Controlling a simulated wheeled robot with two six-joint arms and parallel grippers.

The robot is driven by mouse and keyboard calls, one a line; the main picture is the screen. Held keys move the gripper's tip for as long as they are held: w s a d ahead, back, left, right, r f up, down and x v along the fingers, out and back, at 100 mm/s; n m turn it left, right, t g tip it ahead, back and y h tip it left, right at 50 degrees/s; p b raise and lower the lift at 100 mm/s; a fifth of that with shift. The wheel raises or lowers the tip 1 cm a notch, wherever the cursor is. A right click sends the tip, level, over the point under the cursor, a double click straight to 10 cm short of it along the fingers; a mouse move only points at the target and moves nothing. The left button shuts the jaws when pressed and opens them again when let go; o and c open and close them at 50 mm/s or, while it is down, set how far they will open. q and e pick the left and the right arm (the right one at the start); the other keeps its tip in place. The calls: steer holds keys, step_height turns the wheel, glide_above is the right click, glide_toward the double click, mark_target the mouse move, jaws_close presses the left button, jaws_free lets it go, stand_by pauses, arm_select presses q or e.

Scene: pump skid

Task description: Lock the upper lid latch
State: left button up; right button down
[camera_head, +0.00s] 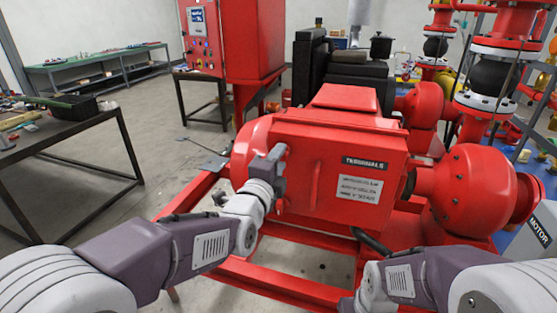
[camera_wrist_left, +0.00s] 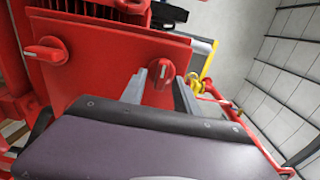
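The red terminal box (camera_head: 335,165) sits on the pump skid, with a "TERMINALS" label on its lid. In the left wrist view, one red rotary latch (camera_wrist_left: 165,74) lies just beyond my left gripper (camera_wrist_left: 168,76). A second red latch (camera_wrist_left: 46,50) sits farther left, its grip turned at a clearly different angle. In the head view my left gripper (camera_head: 268,163) is at the lid's left edge and hides the upper latch; the lower latch (camera_head: 279,205) shows below it. The left fingers are apart around the near latch's line of sight; contact cannot be told. My right gripper does not show.
A red handle (camera_head: 315,184) stands out from the lid. Red skid rails (camera_head: 285,280) run below. Red pump housings (camera_head: 470,190) and pipework are at the right. A dark table (camera_head: 60,150) is at the left, with open floor between it and the skid.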

arm_select(q)
steer(key=v, duration=0.9)
